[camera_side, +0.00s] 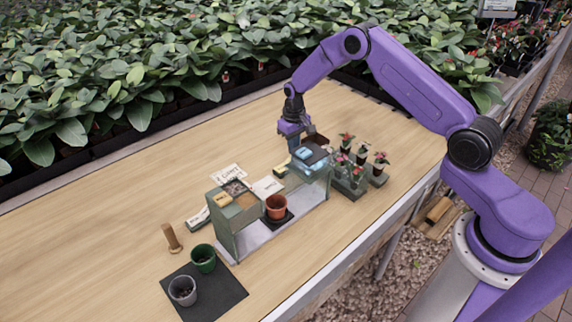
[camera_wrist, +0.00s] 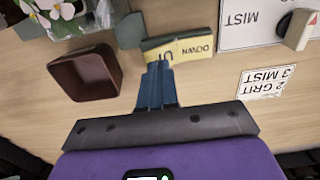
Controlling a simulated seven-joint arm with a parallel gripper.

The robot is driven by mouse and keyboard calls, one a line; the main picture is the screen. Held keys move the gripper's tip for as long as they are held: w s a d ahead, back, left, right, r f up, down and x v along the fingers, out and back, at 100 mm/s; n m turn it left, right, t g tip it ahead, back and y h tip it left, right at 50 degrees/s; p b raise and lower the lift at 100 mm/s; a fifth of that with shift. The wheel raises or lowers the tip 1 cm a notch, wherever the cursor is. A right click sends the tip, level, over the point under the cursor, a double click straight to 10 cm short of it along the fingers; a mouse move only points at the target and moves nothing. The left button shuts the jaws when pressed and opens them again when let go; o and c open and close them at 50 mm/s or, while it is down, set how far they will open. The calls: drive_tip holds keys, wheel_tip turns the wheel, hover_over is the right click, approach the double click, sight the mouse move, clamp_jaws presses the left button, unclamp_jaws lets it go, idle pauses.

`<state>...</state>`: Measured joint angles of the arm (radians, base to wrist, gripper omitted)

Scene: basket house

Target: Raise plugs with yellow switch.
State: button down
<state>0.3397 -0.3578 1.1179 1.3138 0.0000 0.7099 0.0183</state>
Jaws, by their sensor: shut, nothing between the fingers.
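The yellow switch (camera_wrist: 181,49) lies ahead of my fingers in the wrist view. It carries the word DOWN, and another word beginning with U is partly hidden by my fingertips. In the side view it is a small yellow piece (camera_side: 282,169) behind the green machine. My gripper (camera_wrist: 159,68) is shut and empty, its blue fingertips over the switch's U end; I cannot tell whether they touch. In the side view my gripper (camera_side: 294,145) points down behind the machine. Plugs with pink and red flowers (camera_side: 358,172) stand in a green tray (camera_side: 351,190) right of the machine.
A brown box (camera_wrist: 86,75) sits left of my fingers. A white MIST panel with a knob (camera_wrist: 297,30) and a label card (camera_wrist: 262,84) lie right. The green machine (camera_side: 222,228) holds an orange pot (camera_side: 277,207). A black mat (camera_side: 217,294) carries two pots. The left table is clear.

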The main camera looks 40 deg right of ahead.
drive_tip(key=shift+f, duration=1.05)
idle(0.8)
wheel_tip(320, 180, up, 7)
idle(1.0)
drive_tip(key=shift+r, duration=0.1)
drive_tip(key=s+a+r+n, duration=0.3)
drive_tip(key=s+a+r, duration=0.4)
drive_tip(key=s, duration=0.2)
drive_tip(key=s+a+r+n, duration=0.3)
drive_tip(key=s+a+r, duration=0.4)
drive_tip(key=s, duration=0.3)
drive_tip(key=s+d+r+n, duration=0.2)
drive_tip(key=s+n, duration=0.1)
drive_tip(key=s, duration=0.9)
drive_tip(key=s+d+r+n, duration=0.2)
drive_tip(key=s+d+n, duration=0.1)
drive_tip(key=s, duration=0.9)
drive_tip(key=shift+n, duration=0.3)
